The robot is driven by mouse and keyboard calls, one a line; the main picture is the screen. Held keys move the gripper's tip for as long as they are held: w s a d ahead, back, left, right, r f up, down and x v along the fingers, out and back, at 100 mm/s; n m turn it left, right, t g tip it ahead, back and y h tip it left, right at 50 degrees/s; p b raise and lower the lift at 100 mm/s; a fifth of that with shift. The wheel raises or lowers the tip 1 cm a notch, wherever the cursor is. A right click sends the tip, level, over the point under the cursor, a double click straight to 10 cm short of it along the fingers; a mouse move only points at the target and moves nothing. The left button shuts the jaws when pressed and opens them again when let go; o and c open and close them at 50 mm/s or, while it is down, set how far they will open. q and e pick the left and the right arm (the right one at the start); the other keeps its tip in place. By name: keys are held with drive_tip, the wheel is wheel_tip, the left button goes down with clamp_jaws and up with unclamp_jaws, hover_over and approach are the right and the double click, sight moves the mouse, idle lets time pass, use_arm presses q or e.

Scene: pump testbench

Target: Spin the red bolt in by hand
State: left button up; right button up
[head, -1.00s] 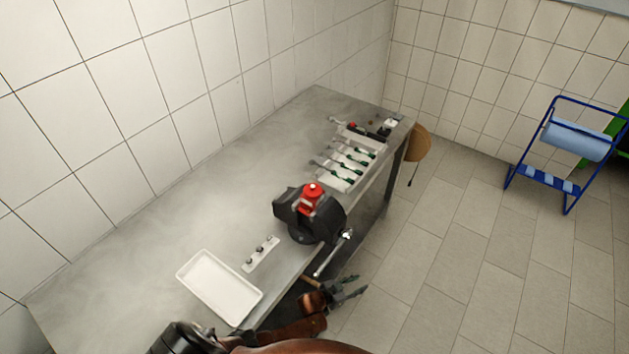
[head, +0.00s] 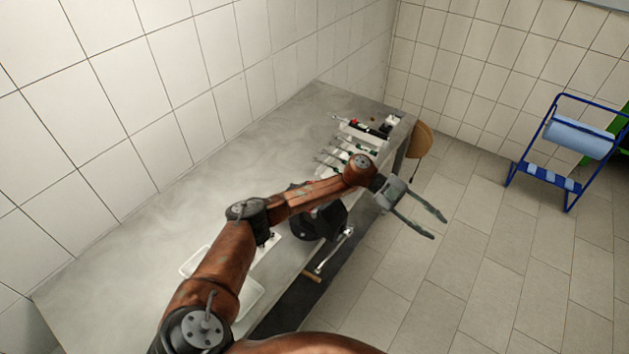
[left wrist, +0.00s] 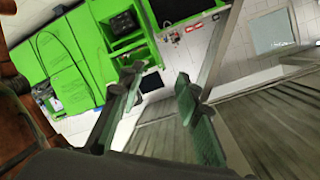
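My left gripper (head: 438,227) is open and empty, over the floor just past the bench's front edge, right of the black vise (head: 322,222). The left wrist view also shows its two fingers (left wrist: 158,82) apart with nothing between them. The vise stands at the bench's front edge, partly covered by my left arm. The red part that sat in the vise is hidden behind this arm, so I cannot make out the red bolt. My right gripper is not in view.
The grey bench (head: 150,235) runs along the tiled wall, its back left clear. A white tray (head: 190,265) is mostly hidden by my arm. A rack of green-handled tools (head: 335,158) lies beyond the vise. A blue roll stand (head: 560,150) stands on the floor at right.

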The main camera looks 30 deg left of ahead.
use_arm(q)
drive_tip(key=a+r+n+y, duration=0.1)
drive_tip(key=a+y, duration=0.4)
drive_tip(key=a, duration=0.7)
drive_tip(key=a+r+n+t+y, duration=0.1)
drive_tip(key=a+y, duration=0.4)
drive_tip(key=a, duration=0.8)
drive_tip(key=s+a+r+y, duration=0.1)
drive_tip(key=a+r+y, duration=0.2)
drive_tip(key=a, duration=0.9)
drive_tip(key=shift+a+r+n+y+b, duration=0.1)
drive_tip(key=shift+a+n+y+b, duration=0.1)
drive_tip(key=shift+y, duration=0.3)
drive_tip(key=shift+a+n+y+b, duration=0.1)
drive_tip(key=shift+n+y+b, duration=0.1)
drive_tip(key=shift+y, duration=0.3)
drive_tip(key=shift+a+f, duration=0.1)
drive_tip(key=shift+f, duration=0.15)
wheel_tip(320, 180, down, 7)
drive_tip(key=shift+w+f+p, duration=0.1)
drive_tip(key=shift+p, duration=0.7)
drive_tip(key=c, duration=0.8)
clamp_jaws()
